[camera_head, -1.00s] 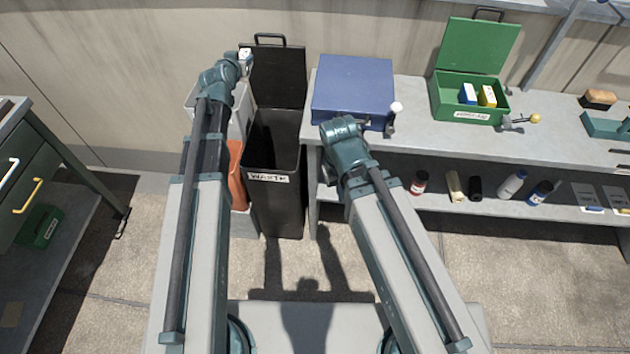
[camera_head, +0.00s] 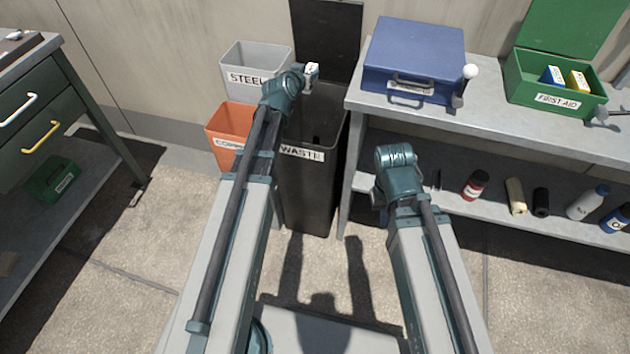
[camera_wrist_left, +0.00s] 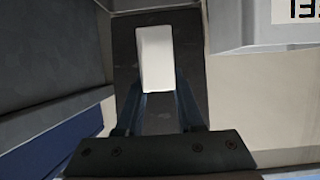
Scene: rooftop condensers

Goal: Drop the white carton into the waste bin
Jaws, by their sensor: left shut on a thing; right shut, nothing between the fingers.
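My left gripper (camera_head: 309,74) is shut on the small white carton (camera_head: 313,68). In the left wrist view the carton (camera_wrist_left: 155,58) sits between the fingertips against a dark background. In the head view it overlaps the raised black lid, near the back of the waste bin's opening; how high it is above the rim I cannot tell. The black waste bin (camera_head: 308,190) stands on the floor, labelled WASTE, with its lid (camera_head: 327,30) upright behind. My right gripper (camera_head: 392,178) is shut and empty in front of the shelf, its fingers mostly hidden by the wrist.
A grey STEEL bin (camera_head: 255,58) and an orange bin (camera_head: 228,122) stand left of the waste bin. Right of it, the shelf unit (camera_head: 490,122) carries a blue case (camera_head: 415,50) and an open green first aid box (camera_head: 550,85). A drawer cabinet (camera_head: 40,90) stands far left.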

